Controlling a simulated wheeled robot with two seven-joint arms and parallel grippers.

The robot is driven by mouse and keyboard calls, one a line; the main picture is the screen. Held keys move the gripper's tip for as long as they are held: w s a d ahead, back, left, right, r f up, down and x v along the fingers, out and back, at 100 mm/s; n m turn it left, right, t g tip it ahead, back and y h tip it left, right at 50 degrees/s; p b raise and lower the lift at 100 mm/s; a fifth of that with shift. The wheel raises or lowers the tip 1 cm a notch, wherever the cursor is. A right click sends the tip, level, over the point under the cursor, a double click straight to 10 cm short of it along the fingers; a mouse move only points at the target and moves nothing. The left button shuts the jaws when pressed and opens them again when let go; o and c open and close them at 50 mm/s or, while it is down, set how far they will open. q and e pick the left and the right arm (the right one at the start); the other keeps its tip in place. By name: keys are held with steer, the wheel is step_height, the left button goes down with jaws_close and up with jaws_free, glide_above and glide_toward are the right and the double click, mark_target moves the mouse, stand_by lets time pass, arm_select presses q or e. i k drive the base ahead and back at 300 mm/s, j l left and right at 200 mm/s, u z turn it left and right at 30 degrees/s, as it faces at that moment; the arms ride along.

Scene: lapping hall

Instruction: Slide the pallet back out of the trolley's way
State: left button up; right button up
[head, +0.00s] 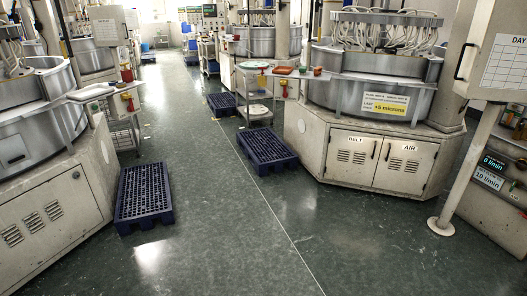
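A dark blue slatted pallet (145,196) lies flat on the floor at the left, along the side of the left machine. A second dark blue pallet (265,145) lies in the middle, just in front of a light shelved trolley (254,94). A third dark blue pallet (222,104) lies further back, left of that trolley. I cannot tell whether the middle pallet touches the trolley's foot. Another light trolley or rack (126,132) stands behind the left pallet, partly hidden by the machine. Neither of my grippers is in view.
Large lapping machines stand on both sides, the right one on a cream cabinet (376,160). A slanted post with a round foot (440,226) stands at the right. A thin pale line (270,205) runs along the green floor.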

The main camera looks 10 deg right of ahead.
mark_target(262, 147)
steer(key=i+u, duration=0.15)
steer(key=i, duration=6.65)
steer(key=j, duration=0.15)
